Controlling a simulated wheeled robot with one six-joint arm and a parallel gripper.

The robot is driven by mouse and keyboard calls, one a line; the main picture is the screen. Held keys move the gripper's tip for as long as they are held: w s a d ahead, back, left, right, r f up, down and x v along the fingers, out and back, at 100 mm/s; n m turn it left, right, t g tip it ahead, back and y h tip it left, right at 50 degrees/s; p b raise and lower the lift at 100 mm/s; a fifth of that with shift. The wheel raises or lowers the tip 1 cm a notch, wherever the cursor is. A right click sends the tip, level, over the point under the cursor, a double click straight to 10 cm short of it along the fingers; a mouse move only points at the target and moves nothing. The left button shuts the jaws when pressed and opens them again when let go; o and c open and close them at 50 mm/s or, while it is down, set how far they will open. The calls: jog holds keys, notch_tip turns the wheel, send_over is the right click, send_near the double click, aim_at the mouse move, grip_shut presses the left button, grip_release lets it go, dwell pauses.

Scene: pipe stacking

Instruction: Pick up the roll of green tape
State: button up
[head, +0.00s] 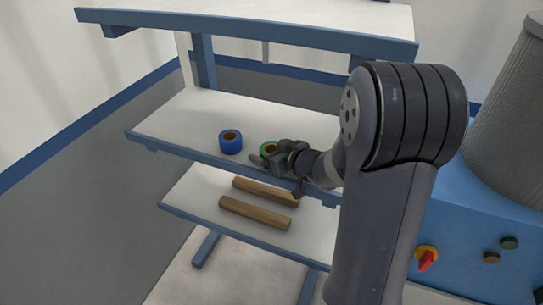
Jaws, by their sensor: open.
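The roll of green tape (267,149) lies on the middle shelf (185,121), near its front edge. Only its upper left part shows; my gripper hides the rest. My gripper (258,162) is open, right at the roll's front side. I cannot tell whether the fingers touch the roll or are around it.
A roll of blue tape (230,142) lies on the same shelf, just left of the green one. Two wooden bars (255,213) lie on the lower shelf (190,201). The top shelf (260,22) overhangs the middle one. A blue machine (470,230) with knobs stands at right.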

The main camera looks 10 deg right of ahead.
jog(key=c, duration=1.1)
jog(key=shift+c, duration=0.2)
